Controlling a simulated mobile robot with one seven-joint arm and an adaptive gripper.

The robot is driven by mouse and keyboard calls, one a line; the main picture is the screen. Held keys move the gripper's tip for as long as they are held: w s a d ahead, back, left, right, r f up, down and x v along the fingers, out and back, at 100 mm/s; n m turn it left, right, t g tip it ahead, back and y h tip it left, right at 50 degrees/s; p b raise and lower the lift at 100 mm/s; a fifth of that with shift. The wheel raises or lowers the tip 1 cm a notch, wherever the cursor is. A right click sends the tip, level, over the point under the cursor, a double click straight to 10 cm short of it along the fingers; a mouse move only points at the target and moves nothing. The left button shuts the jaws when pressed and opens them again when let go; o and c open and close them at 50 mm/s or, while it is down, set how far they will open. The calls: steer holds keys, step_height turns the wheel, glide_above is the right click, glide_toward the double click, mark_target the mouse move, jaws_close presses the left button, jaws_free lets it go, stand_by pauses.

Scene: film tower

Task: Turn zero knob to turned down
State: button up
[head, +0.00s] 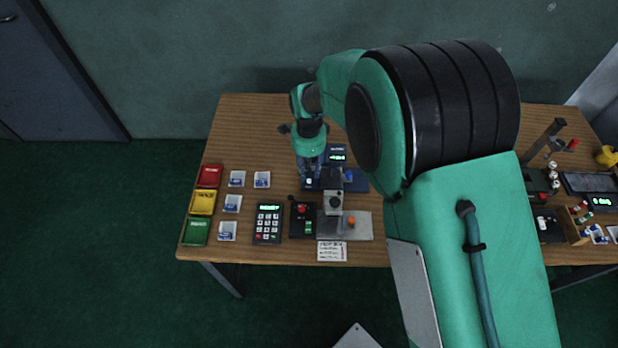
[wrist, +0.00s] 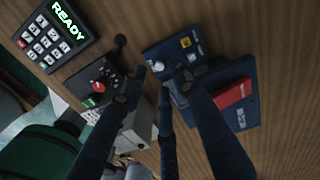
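A dark blue device (wrist: 205,62) on the wooden table carries a round silver-white knob (wrist: 166,67), which I take as the zero knob. The knob's marking is too small to read. My gripper (wrist: 161,80) is open, its dark fingers spread and pointing at the knob, with nothing held. The knob shows in the gap between the fingertips; whether any finger touches it I cannot tell. In the head view my gripper (head: 310,168) points down over the device, with a small pale spot (head: 309,181) below it.
A keypad (wrist: 58,33) reads READY. A black box with a red knob (wrist: 98,86) and a ball-ended lever (wrist: 120,41) stands close to my fingers. A red block (wrist: 235,93) is on the other side. Red, yellow and green trays (head: 203,203) line the table's left edge.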

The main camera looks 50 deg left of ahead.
mark_target(309, 179)
steer(key=shift+f+b, duration=0.35)
steer(key=shift+f, duration=1.5)
jaws_close()
